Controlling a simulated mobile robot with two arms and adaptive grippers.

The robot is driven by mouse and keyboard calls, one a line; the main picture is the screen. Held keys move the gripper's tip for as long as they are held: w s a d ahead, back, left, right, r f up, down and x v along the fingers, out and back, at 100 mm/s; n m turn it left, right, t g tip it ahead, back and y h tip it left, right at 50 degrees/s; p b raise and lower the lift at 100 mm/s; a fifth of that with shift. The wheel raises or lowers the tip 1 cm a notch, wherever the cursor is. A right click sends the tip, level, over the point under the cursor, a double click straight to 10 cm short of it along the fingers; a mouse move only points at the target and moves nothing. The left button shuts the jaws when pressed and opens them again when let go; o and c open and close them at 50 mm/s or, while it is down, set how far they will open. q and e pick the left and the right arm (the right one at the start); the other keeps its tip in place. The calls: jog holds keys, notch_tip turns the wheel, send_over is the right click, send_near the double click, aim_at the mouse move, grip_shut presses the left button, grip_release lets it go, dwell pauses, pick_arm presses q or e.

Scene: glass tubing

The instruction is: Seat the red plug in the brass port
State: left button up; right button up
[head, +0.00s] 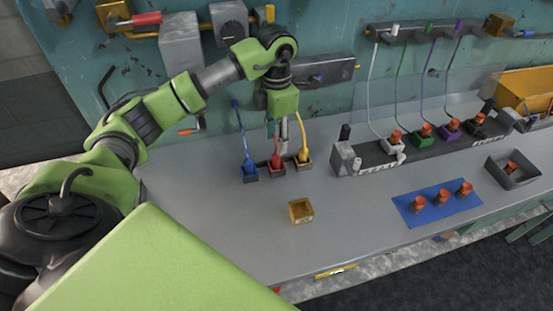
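The red plug (277,160) stands in a dark holder on the grey bench, between a blue plug (250,168) and a yellow plug (304,154). The brass port (301,211) is a small open-topped brass box on the bench, in front of and slightly right of the plugs. My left gripper (282,136) points down just above the red plug. Its fingers are small and partly hidden, so I cannot tell whether they touch the plug or are closed. My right gripper is not in view.
Behind and right, a dark rack (420,146) holds several coloured connectors with cables. A blue mat (424,207) with three orange-red pieces lies at the right, near a dark tray (493,176). The bench around the brass port is clear. A teal wall panel (330,30) stands behind.

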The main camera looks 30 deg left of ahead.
aim_at(276, 155)
pick_arm(q)
jog(key=shift+f, duration=0.9)
jog(key=shift+s+d+f+p, duration=0.1)
jog(key=shift+f+p, duration=0.5)
notch_tip(276, 155, down, 4)
jog(key=shift+r+p, duration=0.2)
jog(key=shift+p, duration=0.55)
jog(key=shift+f, duration=0.3)
grip_shut()
